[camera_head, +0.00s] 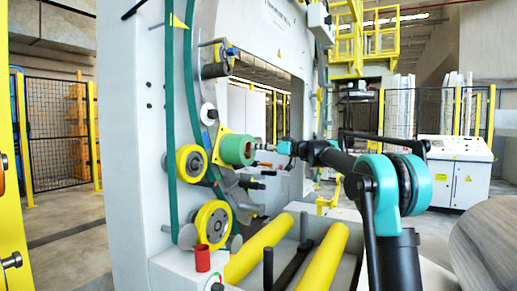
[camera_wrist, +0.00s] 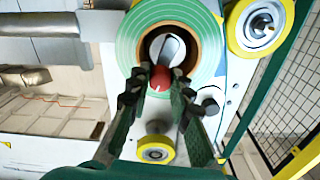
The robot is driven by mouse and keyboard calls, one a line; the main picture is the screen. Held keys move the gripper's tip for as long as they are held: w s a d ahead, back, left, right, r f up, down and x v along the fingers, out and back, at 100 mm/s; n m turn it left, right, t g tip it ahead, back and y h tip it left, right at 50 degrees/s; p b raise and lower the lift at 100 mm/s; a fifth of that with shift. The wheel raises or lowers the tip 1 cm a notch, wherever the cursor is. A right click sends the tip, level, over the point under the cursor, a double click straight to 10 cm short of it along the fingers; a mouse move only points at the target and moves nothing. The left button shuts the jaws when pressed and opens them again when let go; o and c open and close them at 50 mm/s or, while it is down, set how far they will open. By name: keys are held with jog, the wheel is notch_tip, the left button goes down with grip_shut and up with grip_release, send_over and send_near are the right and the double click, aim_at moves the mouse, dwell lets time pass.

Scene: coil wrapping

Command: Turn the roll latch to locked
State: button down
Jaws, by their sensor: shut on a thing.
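The green roll (camera_head: 236,150) sits on its spindle on the machine's front, and its round face (camera_wrist: 127,40) fills the upper middle of the wrist view. In its brown core is a grey latch piece (camera_wrist: 172,48) with a red knob (camera_wrist: 160,78) at its lower end. My gripper (camera_wrist: 160,88) has its two dark fingers on either side of the red knob, shut on it. In the head view my gripper (camera_head: 277,147) reaches the roll's face from the right. The knob's contact and the latch's exact angle are partly hidden by the fingers.
Yellow-rimmed wheels (camera_head: 191,163) and (camera_head: 213,224) stand beside and below the roll. A red cup-like piece (camera_head: 202,258) is at the lower left. Yellow rollers (camera_head: 257,250) lie under my arm. A black mesh fence (camera_wrist: 285,95) is at the right of the wrist view.

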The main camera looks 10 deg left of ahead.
jog(key=f+m, duration=0.1)
jog(key=m, duration=0.5)
jog(key=w+f+m, duration=0.1)
jog(key=f+m, duration=0.1)
jog(key=m, duration=0.5)
jog(key=f+m, duration=0.2)
jog(key=m, duration=0.4)
jog(key=shift+w+d+m, duration=0.4)
jog(key=shift+f, duration=0.1)
jog(key=c, duration=1.4)
grip_release()
jog(key=shift+o, duration=0.2)
jog(key=v, duration=1.2)
